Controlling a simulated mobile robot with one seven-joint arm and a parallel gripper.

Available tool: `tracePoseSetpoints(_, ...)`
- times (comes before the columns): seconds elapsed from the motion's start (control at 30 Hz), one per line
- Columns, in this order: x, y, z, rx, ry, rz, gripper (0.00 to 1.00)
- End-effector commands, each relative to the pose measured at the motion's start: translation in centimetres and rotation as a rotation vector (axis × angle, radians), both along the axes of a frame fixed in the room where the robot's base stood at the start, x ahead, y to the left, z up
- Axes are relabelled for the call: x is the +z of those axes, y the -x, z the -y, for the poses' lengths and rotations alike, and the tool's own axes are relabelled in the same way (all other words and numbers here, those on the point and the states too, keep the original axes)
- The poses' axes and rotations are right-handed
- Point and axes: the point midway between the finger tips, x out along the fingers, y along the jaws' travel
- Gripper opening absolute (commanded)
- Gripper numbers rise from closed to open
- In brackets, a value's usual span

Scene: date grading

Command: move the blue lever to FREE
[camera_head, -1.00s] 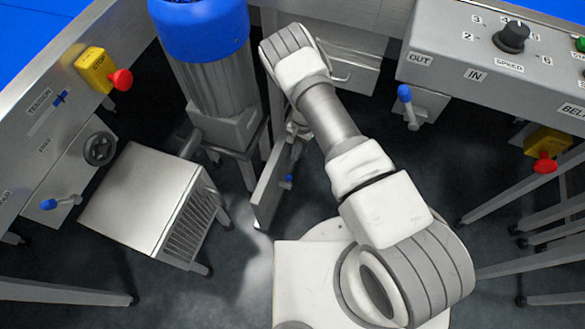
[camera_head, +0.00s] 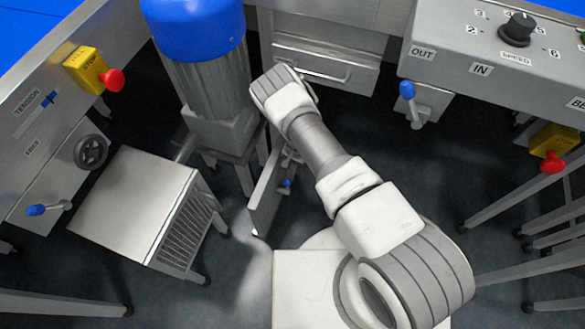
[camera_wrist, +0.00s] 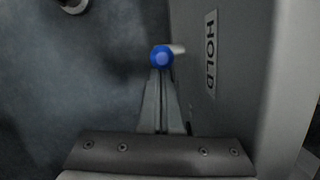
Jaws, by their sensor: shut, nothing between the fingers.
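The blue lever's round knob (camera_wrist: 162,58) is in the middle of the wrist view, with a short pale stem at its right. The word HOLD (camera_wrist: 210,55) is on the grey panel (camera_wrist: 235,90) to the right of it. My gripper (camera_wrist: 160,82) is shut and empty, its fingertips close to the knob; I cannot tell whether they touch. In the head view a small blue knob (camera_head: 287,183) shows beside an upright grey plate (camera_head: 264,198), below my arm's far end. My gripper is mostly hidden there.
Other blue-knobbed levers are at the far left (camera_head: 36,210) and under the OUT/IN panel (camera_head: 408,90). A drawer unit (camera_head: 325,65) stands behind my arm.

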Motion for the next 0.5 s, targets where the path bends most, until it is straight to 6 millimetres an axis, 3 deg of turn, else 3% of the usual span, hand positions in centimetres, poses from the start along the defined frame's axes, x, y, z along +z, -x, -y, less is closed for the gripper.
tracePoseSetpoints(0.13, -0.9, 0.14, -0.1, 0.0, 0.0, 0.001, 0.0)
tracePoseSetpoints(0.5, -0.9, 0.16, -0.12, -0.001, 0.0, 0.001, 0.0)
